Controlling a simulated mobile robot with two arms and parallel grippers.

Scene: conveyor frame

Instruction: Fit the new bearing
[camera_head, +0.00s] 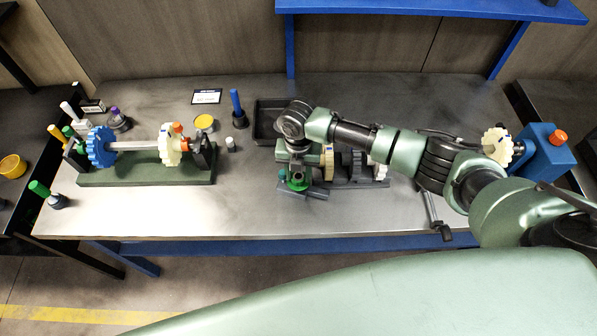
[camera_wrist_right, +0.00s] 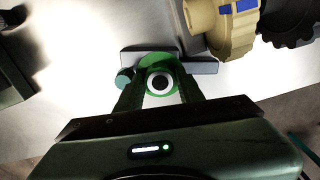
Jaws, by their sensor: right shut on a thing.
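My right gripper (camera_wrist_right: 160,88) is shut on a small round part, which I take to be the bearing (camera_wrist_right: 160,84): a pale ring with a dark centre, between the fingertips. It is directly over a green round seat (camera_wrist_right: 152,60) on a grey block (camera_wrist_right: 202,67); I cannot tell whether the bearing touches the seat. In the head view the right gripper (camera_head: 296,176) is at the left end of a grey stand (camera_head: 350,184) that carries tan, dark and white gears. The green seat (camera_head: 297,185) shows below it. My left gripper is not in view.
A green-based conveyor frame (camera_head: 150,178) with a shaft, blue gear and cream gear stands left. Behind are a black tray (camera_head: 266,122), a blue-handled tool (camera_head: 237,108) and a yellow-topped tin (camera_head: 204,122). A blue unit (camera_head: 545,150) stands right.

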